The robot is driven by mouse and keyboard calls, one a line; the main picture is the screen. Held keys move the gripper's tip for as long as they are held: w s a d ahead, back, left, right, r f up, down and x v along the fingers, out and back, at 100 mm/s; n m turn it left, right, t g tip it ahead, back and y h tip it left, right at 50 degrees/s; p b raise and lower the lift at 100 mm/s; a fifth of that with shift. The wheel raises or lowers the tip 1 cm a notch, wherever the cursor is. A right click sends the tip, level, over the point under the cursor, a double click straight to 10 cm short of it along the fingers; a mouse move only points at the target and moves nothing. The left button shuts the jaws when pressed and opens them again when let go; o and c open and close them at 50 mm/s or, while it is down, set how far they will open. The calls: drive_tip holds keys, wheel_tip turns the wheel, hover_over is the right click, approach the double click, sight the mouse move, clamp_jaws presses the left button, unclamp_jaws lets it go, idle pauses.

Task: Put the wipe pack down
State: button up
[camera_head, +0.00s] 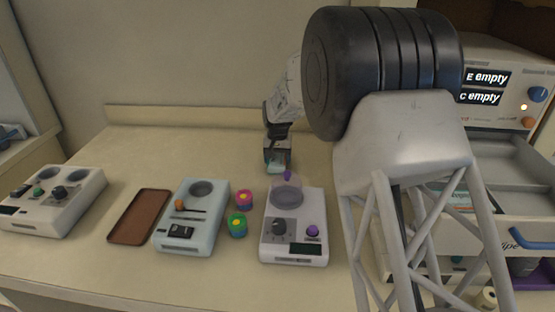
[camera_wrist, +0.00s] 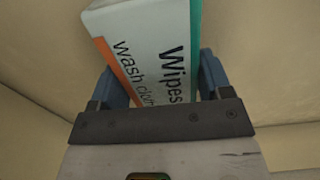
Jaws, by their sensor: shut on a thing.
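The wipe pack (camera_wrist: 148,40) is white with a teal edge and an orange edge, and its print reads "Wipes" and "wash cloth" in the wrist view. My gripper (camera_wrist: 158,78) is shut on it, with a blue finger on each side. In the head view my gripper (camera_head: 277,165) is over the back part of the counter, behind the white device with the clear cup. Only a small teal-white bit of the pack shows below the fingers there. I cannot tell whether the pack touches the counter.
A white device (camera_head: 293,251) with a dial stands in front of my gripper. Left of it are pink (camera_head: 244,198) and green (camera_head: 237,225) small round items, a pale blue device (camera_head: 190,222), a brown tray (camera_head: 139,216) and another device (camera_head: 53,202). The back left counter (camera_head: 170,140) is clear. A drawer unit (camera_head: 510,160) stands right.

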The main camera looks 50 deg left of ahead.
sight(278, 157)
drive_tip(key=shift+f, duration=0.3)
drive_tip(key=o, duration=1)
drive_tip(key=shift+c, duration=0.2)
drive_tip(key=shift+r, duration=0.15)
wheel_tip(278, 157, up, 12)
drive_tip(key=shift+d, duration=0.1)
idle(0.9)
